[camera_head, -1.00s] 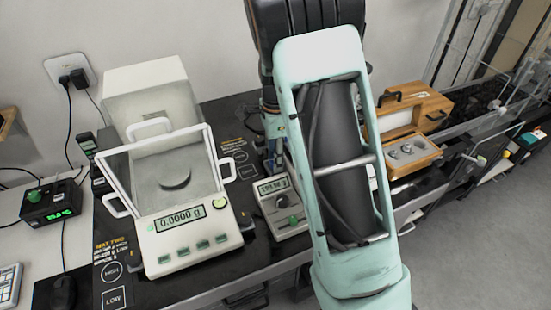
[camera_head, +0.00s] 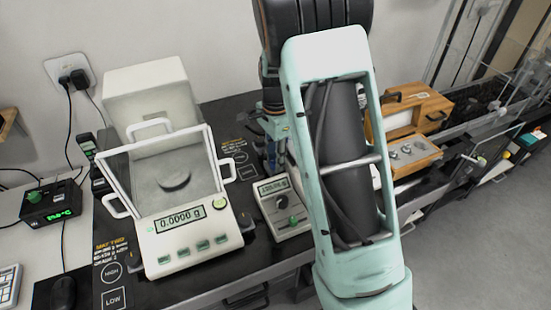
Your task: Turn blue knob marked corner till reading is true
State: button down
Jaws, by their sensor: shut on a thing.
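A small grey instrument box (camera_head: 287,212) stands right of the balance, its right side hidden by my arm. Its display (camera_head: 273,187) shows characters too small and tilted to read surely. A grey knob (camera_head: 281,201) and a green knob (camera_head: 293,222) are on its face. My gripper (camera_head: 277,150) shows only in part behind the left edge of my arm, beyond the box. A bluish patch shows there; its fingertips are mostly hidden. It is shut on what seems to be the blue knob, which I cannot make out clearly.
A black box (camera_head: 48,206) with a green knob stands at left. A wooden case (camera_head: 415,158) with metal weights lies at right. Black mats with circles cover the table.

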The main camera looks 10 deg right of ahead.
jog(key=shift+n, duration=0.9)
jog(key=c, duration=1.9)
grip_release()
notch_tip(320, 180, up, 12)
